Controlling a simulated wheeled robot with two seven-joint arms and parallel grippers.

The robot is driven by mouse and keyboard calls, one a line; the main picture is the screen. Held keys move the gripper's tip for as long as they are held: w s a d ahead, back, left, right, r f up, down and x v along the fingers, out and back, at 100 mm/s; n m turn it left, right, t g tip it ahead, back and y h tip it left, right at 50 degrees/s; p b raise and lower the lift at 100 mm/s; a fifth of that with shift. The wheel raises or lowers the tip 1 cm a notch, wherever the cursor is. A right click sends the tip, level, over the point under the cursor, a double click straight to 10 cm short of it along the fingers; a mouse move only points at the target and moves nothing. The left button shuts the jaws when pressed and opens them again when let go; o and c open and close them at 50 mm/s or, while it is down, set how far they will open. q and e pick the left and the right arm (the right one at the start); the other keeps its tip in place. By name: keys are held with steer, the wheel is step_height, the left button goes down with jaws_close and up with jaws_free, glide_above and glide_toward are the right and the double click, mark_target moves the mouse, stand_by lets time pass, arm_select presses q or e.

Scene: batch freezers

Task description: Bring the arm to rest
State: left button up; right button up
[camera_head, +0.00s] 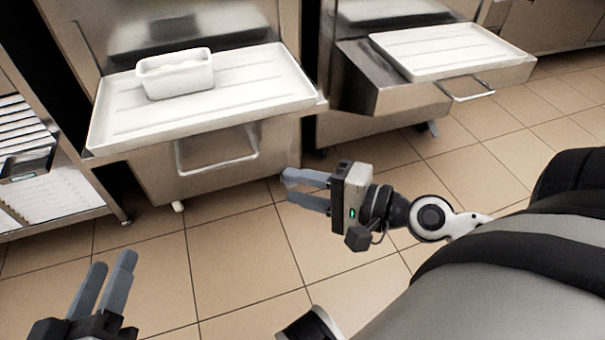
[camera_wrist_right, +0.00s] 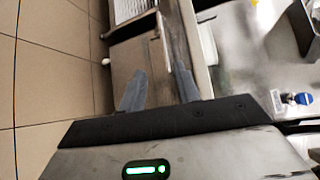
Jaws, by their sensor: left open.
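My right gripper (camera_head: 288,184) is in the middle of the head view, over the tiled floor in front of the left freezer. Its two grey fingers point left and stand apart with nothing between them. In the right wrist view the same gripper (camera_wrist_right: 160,72) shows its fingers apart and empty. My left gripper (camera_head: 112,263) is at the lower left of the head view, its fingers pointing up over the floor. It is open and empty. Neither gripper touches anything in view. Most of the left arm is out of view.
A metal handle (camera_head: 217,152) juts out below. The right freezer has an empty white tray (camera_head: 450,50). A rack (camera_head: 50,185) stands at the left. The tiled floor between is clear.

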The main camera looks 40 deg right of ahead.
stand_by(0.4)
steer(key=a+r+n+y, duration=0.1)
steer(key=a+r+n, duration=0.2)
steer(key=a+n, duration=0.45)
steer(key=a+r+n, duration=0.2)
steer(key=a+n, duration=0.5)
steer(key=a, duration=0.1)
arm_select(q)
steer(key=s+a+r+m+g+y+p, duration=0.1)
steer(key=a+r+y+p, duration=0.4)
steer(key=p, duration=2.5)
steer(key=shift+s+a+r+g+y, duration=0.4)
steer(key=shift+s+a+r+g, duration=0.55)
steer(key=shift+r, duration=1.5)
arm_select(e)
steer(key=s+d+r+n+g+h, duration=0.1)
steer(key=s+d+r+g+h, duration=0.2)
steer(key=d+r+h, duration=0.2)
steer(key=shift+s+d+r+h, duration=0.15)
steer(key=shift+d+r+h, duration=0.15)
steer(key=shift+d+r, duration=1.6)
